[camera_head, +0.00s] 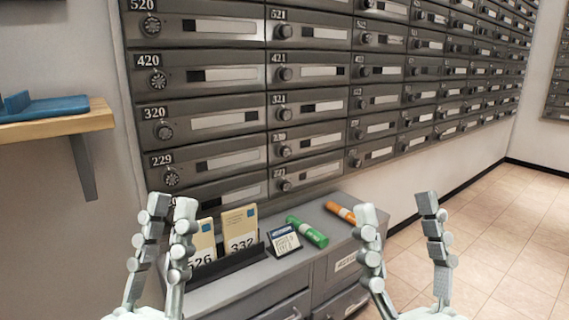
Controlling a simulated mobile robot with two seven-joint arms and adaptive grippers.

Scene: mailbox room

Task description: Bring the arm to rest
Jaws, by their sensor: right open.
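My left gripper (171,208) points upward at the lower left, in front of the cabinet's front edge. Its two fingertips appear close together with a narrow gap, and I see nothing between them. My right gripper (397,207) points upward at the lower right. Its fingers are spread wide and it is empty. My arms behind the grippers are mostly below the picture's edge.
A grey cabinet (245,293) stands below the wall of mailboxes (216,82). On it are cards in a dark holder (238,260), a small sign (284,240), a green tube (307,232) and an orange tube (341,212). A wooden shelf (60,125) juts out at left. Tiled floor (505,250) is clear at right.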

